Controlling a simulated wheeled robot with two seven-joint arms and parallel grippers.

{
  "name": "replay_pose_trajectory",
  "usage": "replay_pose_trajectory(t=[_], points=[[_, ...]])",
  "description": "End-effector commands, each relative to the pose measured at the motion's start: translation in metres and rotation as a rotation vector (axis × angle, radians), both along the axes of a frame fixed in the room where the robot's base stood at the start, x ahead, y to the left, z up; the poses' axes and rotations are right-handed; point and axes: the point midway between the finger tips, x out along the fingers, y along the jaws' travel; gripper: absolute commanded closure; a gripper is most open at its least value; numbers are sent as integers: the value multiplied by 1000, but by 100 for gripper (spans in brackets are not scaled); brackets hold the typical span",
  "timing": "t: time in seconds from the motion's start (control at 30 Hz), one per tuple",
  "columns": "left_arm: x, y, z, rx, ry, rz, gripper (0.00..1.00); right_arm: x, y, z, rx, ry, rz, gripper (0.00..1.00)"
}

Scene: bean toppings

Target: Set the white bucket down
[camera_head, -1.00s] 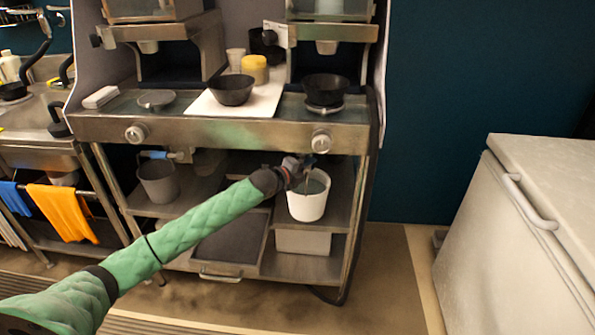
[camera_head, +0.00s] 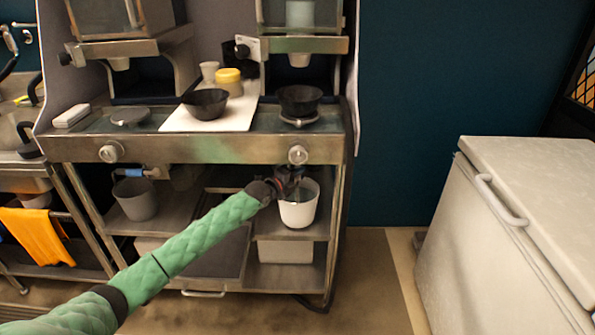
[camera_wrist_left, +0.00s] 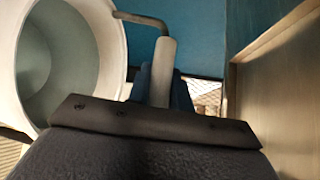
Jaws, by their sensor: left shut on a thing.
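The white bucket (camera_head: 299,211) is upright at the right end of the stand's middle shelf (camera_head: 262,227), below the counter. I cannot tell whether its base touches the shelf. My left gripper (camera_head: 288,180) is at the bucket's upper left rim, shut on its handle. In the left wrist view the bucket (camera_wrist_left: 112,40) fills the upper left, its inside pale and empty-looking. The handle's light grip (camera_wrist_left: 163,72) stands between the dark fingers of my left gripper (camera_wrist_left: 160,90). My right gripper is in neither view.
A grey bucket (camera_head: 136,199) stands on the same shelf at the left. A light bin (camera_head: 285,251) is on the shelf below. Black bowls (camera_head: 205,103) stand on the counter (camera_head: 200,146) above. A white chest freezer (camera_head: 480,240) is at the right, with open floor before it.

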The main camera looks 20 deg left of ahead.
Motion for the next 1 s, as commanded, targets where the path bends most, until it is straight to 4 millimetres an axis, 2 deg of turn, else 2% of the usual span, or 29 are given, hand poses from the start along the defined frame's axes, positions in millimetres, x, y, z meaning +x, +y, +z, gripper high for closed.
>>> replay_pose_trajectory(t=[0.23,0.6,0.63,0.73,1.0], points=[[1,0,-4,-2,-6,0,100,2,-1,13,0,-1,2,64],[1,0,-6,-2,-6,0,100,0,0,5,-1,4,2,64],[0,0,-10,0,0,0,75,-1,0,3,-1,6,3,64],[0,0,-10,0,0,0,57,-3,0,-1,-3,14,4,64],[0,0,-9,0,0,0,57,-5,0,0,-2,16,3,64]])
